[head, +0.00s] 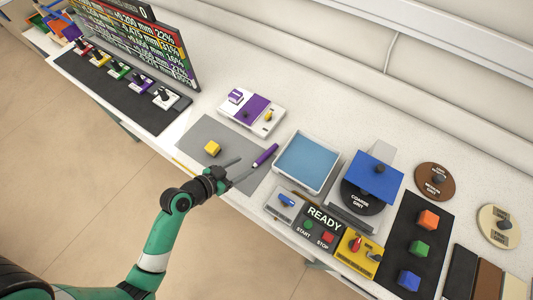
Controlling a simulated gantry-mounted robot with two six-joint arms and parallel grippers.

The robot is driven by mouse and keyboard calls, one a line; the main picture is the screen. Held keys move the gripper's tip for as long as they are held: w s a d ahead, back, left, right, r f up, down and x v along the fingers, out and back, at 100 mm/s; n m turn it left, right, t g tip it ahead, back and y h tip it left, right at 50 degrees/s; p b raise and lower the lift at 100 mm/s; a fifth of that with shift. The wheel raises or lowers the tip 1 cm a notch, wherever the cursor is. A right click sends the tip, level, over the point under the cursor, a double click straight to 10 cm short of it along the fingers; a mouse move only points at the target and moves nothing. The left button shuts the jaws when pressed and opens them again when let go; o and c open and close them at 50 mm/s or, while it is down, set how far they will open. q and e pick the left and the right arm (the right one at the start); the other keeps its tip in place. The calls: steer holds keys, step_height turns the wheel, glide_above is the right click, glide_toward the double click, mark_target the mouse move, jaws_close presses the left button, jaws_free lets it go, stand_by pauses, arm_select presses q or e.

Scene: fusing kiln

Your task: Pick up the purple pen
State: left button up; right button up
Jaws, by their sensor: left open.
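The purple pen (265,155) lies on the right edge of the grey mat (210,132), slanting up to the right. My left gripper (239,168) is open just in front of it. Its two grey fingers point toward the pen's lower left end. I cannot tell whether a finger touches the pen. My right gripper is not in view.
A blue-lined tray (306,161) stands right of the pen. A white and purple box (251,113) is behind. A READY panel (319,225) is at the front right.

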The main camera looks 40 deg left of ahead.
mark_target(263, 156)
arm_select(q)
steer(key=x, duration=0.5)
steer(key=shift+b, duration=0.3)
steer(key=b+x, duration=0.1)
steer(key=x, duration=0.4)
steer(key=shift+w+d+f, duration=0.1)
steer(key=shift+d, duration=0.05)
jaws_close()
stand_by(0.4)
